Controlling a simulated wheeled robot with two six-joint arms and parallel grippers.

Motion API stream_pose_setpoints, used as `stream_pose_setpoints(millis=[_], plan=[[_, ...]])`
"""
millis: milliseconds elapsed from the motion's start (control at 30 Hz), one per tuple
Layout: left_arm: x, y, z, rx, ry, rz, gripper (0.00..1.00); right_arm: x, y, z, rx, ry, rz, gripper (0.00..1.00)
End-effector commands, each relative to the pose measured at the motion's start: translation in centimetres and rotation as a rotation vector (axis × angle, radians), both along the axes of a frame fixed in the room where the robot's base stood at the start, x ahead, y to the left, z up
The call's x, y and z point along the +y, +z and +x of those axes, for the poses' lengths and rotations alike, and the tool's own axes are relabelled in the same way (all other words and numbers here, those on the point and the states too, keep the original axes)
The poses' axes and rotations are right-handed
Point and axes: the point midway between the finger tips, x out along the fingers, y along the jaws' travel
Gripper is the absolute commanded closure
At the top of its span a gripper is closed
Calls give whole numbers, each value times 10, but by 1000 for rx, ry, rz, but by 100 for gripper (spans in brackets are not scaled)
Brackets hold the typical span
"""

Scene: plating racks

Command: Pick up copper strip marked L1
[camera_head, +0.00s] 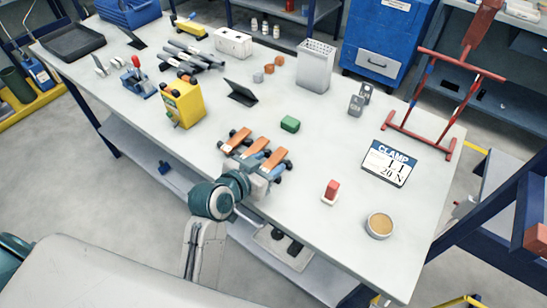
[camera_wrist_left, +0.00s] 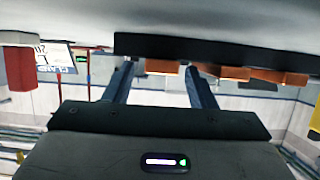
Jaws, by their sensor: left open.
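Three copper-coloured strips (camera_head: 254,154) with dark ends lie side by side near the table's front edge in the head view. Any marks on them are too small to read, so I cannot tell which is L1. My left gripper (camera_head: 268,172) is beside the nearest strips, partly covering their front ends. Orange-brown strips (camera_wrist_left: 232,74) show there to the right of the fingers, partly hidden by a dark bar. My right gripper is not in view.
A red block on a white base (camera_head: 331,191) and a round dish (camera_head: 380,225) are nearer. A green block (camera_head: 290,124) lies behind the strips.

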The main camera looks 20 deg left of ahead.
Motion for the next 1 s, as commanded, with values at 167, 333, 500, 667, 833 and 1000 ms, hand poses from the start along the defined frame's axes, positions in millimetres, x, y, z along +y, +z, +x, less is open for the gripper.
stream_pose_setpoints(millis=[167,333,500,667,833,1000], plan=[[-1,-2,3,0,1,0,49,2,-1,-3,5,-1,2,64],[-1,-2,3,0,1,0,63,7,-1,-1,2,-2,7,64],[-1,-2,3,0,1,0,96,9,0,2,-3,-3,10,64],[-1,-1,3,-2,1,0,100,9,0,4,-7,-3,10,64],[-1,0,3,-1,1,0,100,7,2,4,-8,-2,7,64],[0,6,6,-1,2,0,100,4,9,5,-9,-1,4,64]])
